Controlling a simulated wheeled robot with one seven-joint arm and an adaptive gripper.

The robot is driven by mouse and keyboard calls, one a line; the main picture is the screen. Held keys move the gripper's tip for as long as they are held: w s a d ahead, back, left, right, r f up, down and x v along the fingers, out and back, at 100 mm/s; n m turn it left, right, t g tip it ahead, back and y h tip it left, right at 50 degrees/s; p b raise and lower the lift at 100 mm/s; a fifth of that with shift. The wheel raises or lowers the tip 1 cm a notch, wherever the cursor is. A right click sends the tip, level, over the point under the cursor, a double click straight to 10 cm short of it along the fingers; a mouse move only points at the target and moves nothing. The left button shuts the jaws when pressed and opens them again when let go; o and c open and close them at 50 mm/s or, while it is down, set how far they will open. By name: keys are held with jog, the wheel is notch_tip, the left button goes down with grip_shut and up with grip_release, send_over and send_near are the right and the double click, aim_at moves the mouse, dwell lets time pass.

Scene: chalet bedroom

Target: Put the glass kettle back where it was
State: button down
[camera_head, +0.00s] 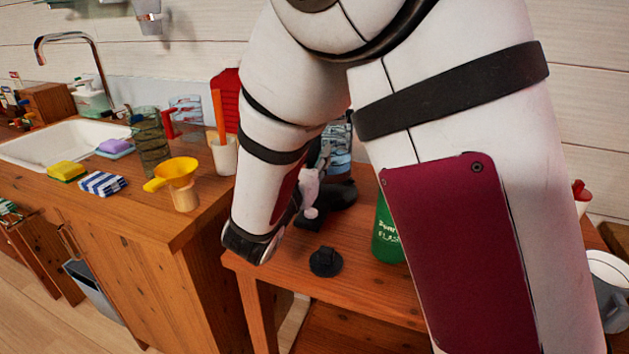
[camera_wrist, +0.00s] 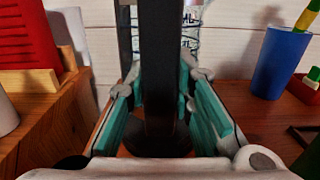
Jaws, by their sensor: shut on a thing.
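The glass kettle (camera_head: 338,150) is mostly hidden behind my arm in the head view; a strip of its clear body shows above the side table. In the wrist view its black handle (camera_wrist: 160,50) stands upright between the teal finger pads, with clear glass behind it. My gripper (camera_wrist: 160,105) is shut on this handle; it also shows in the head view (camera_head: 309,190), partly covered by my arm. A black shape lies low beside the gripper over the table; I cannot tell whether the kettle touches the table.
The wooden side table (camera_head: 285,258) holds a small black round piece (camera_head: 325,262) and a green bottle (camera_head: 386,235). The higher counter at left carries a yellow funnel (camera_head: 176,175), sponges and a sink. In the wrist view, a blue cup (camera_wrist: 281,62) stands at right.

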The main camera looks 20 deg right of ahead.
jog(key=shift+f+b, duration=0.6)
jog(key=shift+f, duration=1.65)
jog(key=c, duration=1.4)
grip_release()
jog(key=shift+r, duration=0.2)
jog(key=p+v, duration=0.1)
jog(key=v, duration=1.1)
jog(key=shift+f+p, duration=0.1)
jog(key=shift+p, duration=0.3)
